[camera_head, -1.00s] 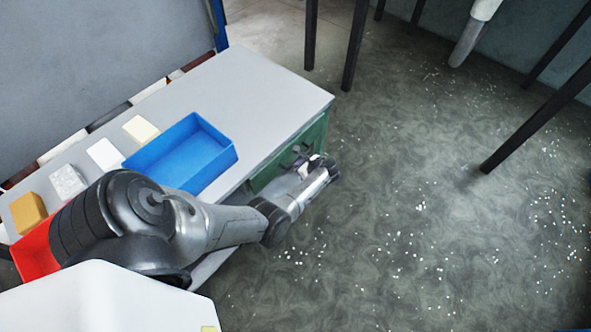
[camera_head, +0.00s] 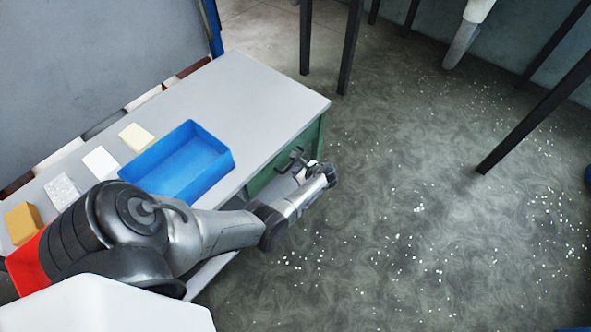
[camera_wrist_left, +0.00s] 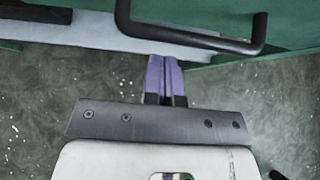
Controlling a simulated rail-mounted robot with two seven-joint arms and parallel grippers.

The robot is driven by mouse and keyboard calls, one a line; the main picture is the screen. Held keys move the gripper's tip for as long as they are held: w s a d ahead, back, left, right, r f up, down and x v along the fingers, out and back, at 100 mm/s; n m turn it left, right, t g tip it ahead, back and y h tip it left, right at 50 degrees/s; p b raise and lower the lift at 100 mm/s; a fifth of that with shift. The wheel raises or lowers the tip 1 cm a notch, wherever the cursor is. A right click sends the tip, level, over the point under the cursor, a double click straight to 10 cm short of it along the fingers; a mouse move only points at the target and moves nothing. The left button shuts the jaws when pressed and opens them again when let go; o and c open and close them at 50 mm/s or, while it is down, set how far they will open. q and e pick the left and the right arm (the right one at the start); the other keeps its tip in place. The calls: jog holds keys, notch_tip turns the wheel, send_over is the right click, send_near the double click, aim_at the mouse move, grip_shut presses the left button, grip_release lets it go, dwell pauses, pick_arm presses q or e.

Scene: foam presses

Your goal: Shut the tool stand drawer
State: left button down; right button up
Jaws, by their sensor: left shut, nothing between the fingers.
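The tool stand (camera_head: 262,85) has a grey top and a green front. Its drawer front (camera_head: 262,178) is green and partly hidden behind my left arm in the head view. A black bar handle (camera_wrist_left: 190,38) crosses the top of the left wrist view, in front of the green drawer face (camera_wrist_left: 285,38). My left gripper (camera_wrist_left: 164,62) has purple fingers, pressed together and empty. The fingertips are just below the handle in that view, close to the drawer; I cannot tell if they touch. In the head view my left gripper (camera_head: 301,172) is beside the stand's front.
A blue tray (camera_head: 228,160) and several blocks, one of them orange (camera_head: 22,222), are on the stand top. A red bin (camera_head: 28,268) is at the lower left. Dark legs (camera_head: 350,50) stand at the back. The speckled floor (camera_head: 420,200) right of the stand is open.

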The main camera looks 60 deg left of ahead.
pick_arm(q)
jog(key=d+f+p+v, duration=0.1)
jog(key=p+v, duration=0.1)
jog(key=v, duration=1)
jog(key=shift+w+f, duration=0.25)
jog(key=shift+d, duration=0.1)
